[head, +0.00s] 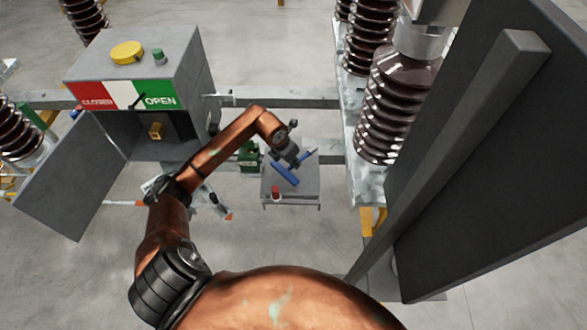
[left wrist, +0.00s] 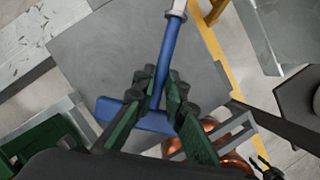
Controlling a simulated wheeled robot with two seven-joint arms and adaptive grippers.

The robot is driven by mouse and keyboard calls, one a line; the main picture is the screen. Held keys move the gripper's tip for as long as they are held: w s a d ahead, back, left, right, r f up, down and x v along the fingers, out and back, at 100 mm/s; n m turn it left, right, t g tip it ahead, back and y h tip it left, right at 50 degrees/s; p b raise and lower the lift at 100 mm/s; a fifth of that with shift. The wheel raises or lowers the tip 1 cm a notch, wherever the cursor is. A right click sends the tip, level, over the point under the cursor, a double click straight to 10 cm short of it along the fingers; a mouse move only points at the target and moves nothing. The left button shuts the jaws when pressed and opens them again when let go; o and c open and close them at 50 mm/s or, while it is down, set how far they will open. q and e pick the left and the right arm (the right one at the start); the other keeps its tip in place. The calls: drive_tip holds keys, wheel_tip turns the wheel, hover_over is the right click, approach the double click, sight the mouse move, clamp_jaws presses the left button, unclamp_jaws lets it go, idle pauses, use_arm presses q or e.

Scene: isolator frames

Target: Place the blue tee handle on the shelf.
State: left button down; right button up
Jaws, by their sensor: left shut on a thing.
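The blue tee handle (head: 285,173) is over the small grey shelf (head: 305,190) in the head view. My left gripper (head: 291,161) is shut on it from above. In the left wrist view, the green fingers close around the blue stem (left wrist: 169,48), just beyond the crossbar (left wrist: 145,117). The stem ends in a pale metal tip at the top of that view. The grey shelf surface (left wrist: 105,55) lies behind the handle. I cannot tell whether the handle touches the shelf. My right gripper is not in view.
A red item (head: 275,192) stands at the shelf's front left. A grey control box (head: 140,70) with an open door (head: 75,170) is at the left. Ribbed brown insulators (head: 395,110) stand behind right. A large dark panel (head: 490,190) fills the right side.

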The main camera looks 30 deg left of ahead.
sight(294, 170)
use_arm(q)
wheel_tip(294, 170, down, 5)
idle(0.4)
drive_tip(key=c, duration=2.4)
unclamp_jaws()
drive_tip(key=shift+f, duration=0.15)
drive_tip(key=o, duration=0.4)
drive_tip(key=shift+o, duration=0.2)
drive_tip(key=v, duration=1.2)
drive_tip(key=shift+p, duration=0.3)
